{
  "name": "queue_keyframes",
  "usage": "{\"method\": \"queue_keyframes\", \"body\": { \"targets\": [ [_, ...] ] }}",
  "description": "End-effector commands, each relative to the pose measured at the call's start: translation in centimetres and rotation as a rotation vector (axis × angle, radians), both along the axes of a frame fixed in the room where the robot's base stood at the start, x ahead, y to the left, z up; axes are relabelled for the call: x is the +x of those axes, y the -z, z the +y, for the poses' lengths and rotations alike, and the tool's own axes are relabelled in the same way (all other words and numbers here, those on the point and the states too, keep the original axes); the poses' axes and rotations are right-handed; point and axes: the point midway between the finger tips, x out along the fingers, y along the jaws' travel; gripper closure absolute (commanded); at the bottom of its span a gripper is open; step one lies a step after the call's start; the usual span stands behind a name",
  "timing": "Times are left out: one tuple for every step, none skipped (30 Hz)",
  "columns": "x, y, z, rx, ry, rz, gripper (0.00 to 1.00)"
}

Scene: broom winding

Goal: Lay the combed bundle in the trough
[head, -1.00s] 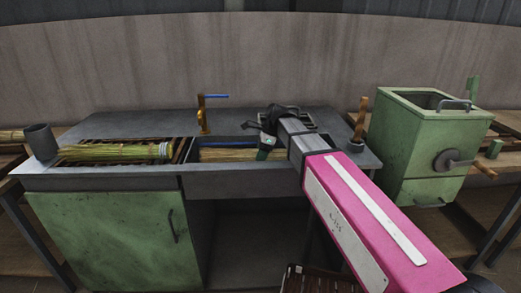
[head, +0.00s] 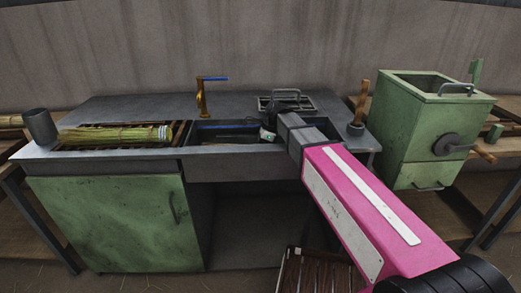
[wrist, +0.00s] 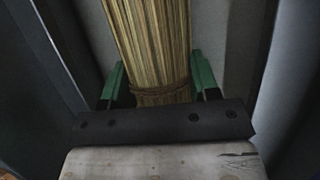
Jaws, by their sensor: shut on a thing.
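In the wrist view a straw-coloured bundle (wrist: 150,35), tied with a band near its lower end, lies between the two green fingers of my gripper (wrist: 158,80). My gripper is shut on it. Grey walls flank the bundle on both sides. In the head view my gripper (head: 268,133) is low at the right part of the trough (head: 225,127), a dark basin sunk in the grey bench. The held bundle is mostly hidden there below the trough's front edge, so I cannot tell whether it touches the floor.
Another greenish bundle (head: 105,135) lies on a slatted rack (head: 160,143) left of the trough. A grey cup (head: 39,126), a brass tap with blue lever (head: 202,97), a wire rack (head: 305,101) and a wooden-handled tool (head: 357,118) stand around. A green machine (head: 415,130) is at the right.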

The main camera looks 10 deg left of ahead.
Motion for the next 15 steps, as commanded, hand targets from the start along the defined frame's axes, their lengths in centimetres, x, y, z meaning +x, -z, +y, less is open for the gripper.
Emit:
{"method": "queue_keyframes", "body": {
  "targets": [
    [0.0, -0.01, 0.01, 0.0, 0.0, 0.0, 0.7],
    [0.0, -0.01, 0.01, 0.0, 0.0, 0.0, 0.7],
    [0.0, -0.02, 0.0, 0.0, 0.0, 0.0, 0.7],
    [0.0, -0.02, 0.0, 0.0, 0.0, 0.0, 0.7],
    [0.0, -0.02, 0.0, 0.0, 0.0, 0.0, 0.7],
    [-0.01, -0.02, 0.0, 0.0, 0.0, 0.0, 0.7],
    [-0.01, -0.02, 0.0, 0.0, 0.0, 0.0, 0.35],
    [-0.01, -0.02, 0.0, 0.0, 0.0, 0.0, 0.25],
    [-0.01, -0.02, 0.0, 0.0, 0.0, 0.0, 0.15],
    [-0.01, -0.02, 0.0, 0.0, 0.0, 0.0, 0.15],
    [-0.01, -0.02, 0.0, 0.0, 0.0, 0.0, 0.15],
    [-0.01, -0.02, 0.0, 0.0, 0.0, 0.0, 0.15],
    [0.0, -0.03, 0.0, 0.0, 0.0, 0.0, 0.15],
    [0.01, -0.03, 0.0, 0.0, 0.0, 0.0, 0.15],
    [0.01, -0.03, 0.0, 0.0, 0.0, 0.0, 0.15]
  ]
}}
